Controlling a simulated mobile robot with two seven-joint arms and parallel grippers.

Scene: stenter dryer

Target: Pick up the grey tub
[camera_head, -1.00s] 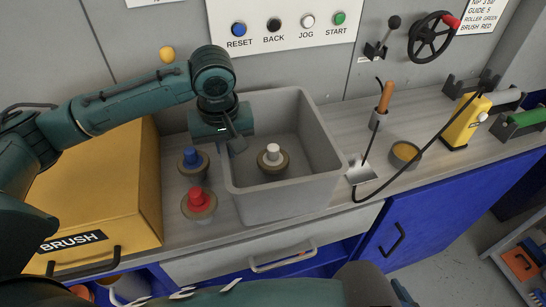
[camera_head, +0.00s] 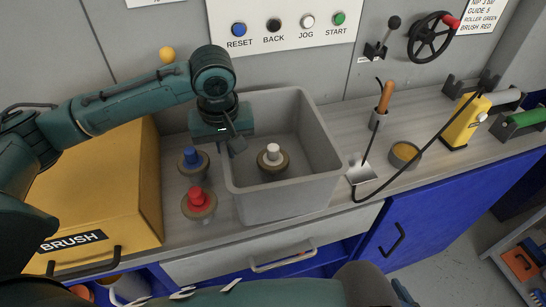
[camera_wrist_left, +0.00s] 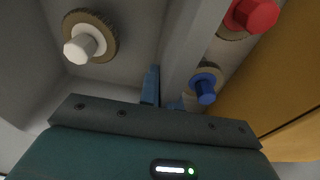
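The grey tub (camera_head: 327,155) stands upright on the counter below the button panel, with a white-topped round brush (camera_head: 272,157) inside. My left gripper (camera_head: 236,139) points down at the tub's left wall. In the left wrist view, one finger (camera_wrist_left: 151,86) is inside the tub against the wall (camera_wrist_left: 190,45), and the other (camera_wrist_left: 177,103) shows partly on the outer side. The fingers look closed on the wall, though their tips are partly hidden. My right gripper does not show.
Blue-topped (camera_head: 194,161) and red-topped (camera_head: 198,203) brushes stand close left of the tub, beside a yellow BRUSH box (camera_head: 120,200). Right of the tub are a metal plate (camera_head: 362,171) with a cable, a small round tin (camera_head: 404,155) and a yellow device (camera_head: 465,120).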

